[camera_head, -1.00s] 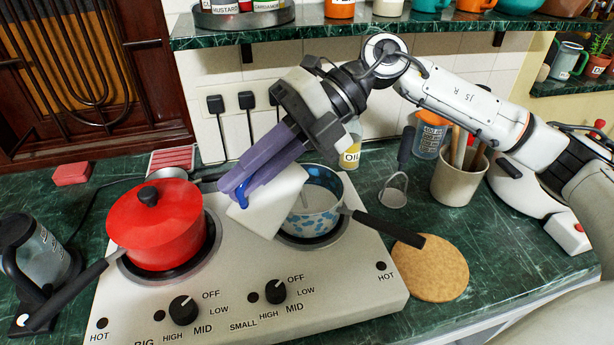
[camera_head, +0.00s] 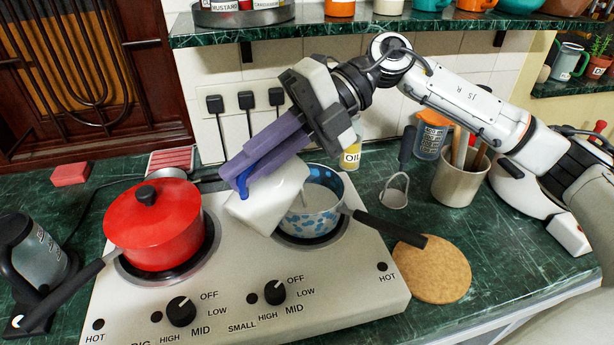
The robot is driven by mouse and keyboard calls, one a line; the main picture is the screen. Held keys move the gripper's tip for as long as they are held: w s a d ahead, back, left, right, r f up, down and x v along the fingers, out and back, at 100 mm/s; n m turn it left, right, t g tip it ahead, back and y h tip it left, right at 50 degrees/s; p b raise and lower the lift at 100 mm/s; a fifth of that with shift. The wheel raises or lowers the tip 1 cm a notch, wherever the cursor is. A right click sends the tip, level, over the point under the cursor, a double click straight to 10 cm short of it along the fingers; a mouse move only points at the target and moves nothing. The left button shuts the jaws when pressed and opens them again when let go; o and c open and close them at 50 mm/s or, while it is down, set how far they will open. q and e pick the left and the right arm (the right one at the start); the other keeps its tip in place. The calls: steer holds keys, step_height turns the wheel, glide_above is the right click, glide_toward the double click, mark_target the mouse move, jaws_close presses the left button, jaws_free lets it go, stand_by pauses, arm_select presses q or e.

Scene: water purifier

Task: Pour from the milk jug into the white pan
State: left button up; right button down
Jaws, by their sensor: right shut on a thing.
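The milk jug (camera_head: 266,203) is white with a blue handle (camera_head: 243,180). It is tilted above the stove, its right side overlapping the left rim of the pan in the view. My right gripper (camera_head: 240,176) is shut on the jug, its purple fingers at the blue handle. The white pan (camera_head: 312,224), with blue patches outside and a pale inside, sits on the right burner, its black handle pointing right. A pale patch shows inside the pan; I cannot tell whether milk is flowing. The jug's mouth is not clearly seen. My left gripper is not in view.
A red lidded pot (camera_head: 152,232) sits on the left burner, close to the jug. A round cork mat (camera_head: 432,270) lies right of the stove (camera_head: 235,300). An oil bottle (camera_head: 351,157) and a utensil crock (camera_head: 459,182) stand behind. A shelf (camera_head: 400,32) hangs above my arm.

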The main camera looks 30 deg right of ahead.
steer(key=shift+w+d+r+y, duration=0.15)
steer(key=shift+d+r+y, duration=0.15)
steer(key=shift+r, duration=0.05)
stand_by(0.7)
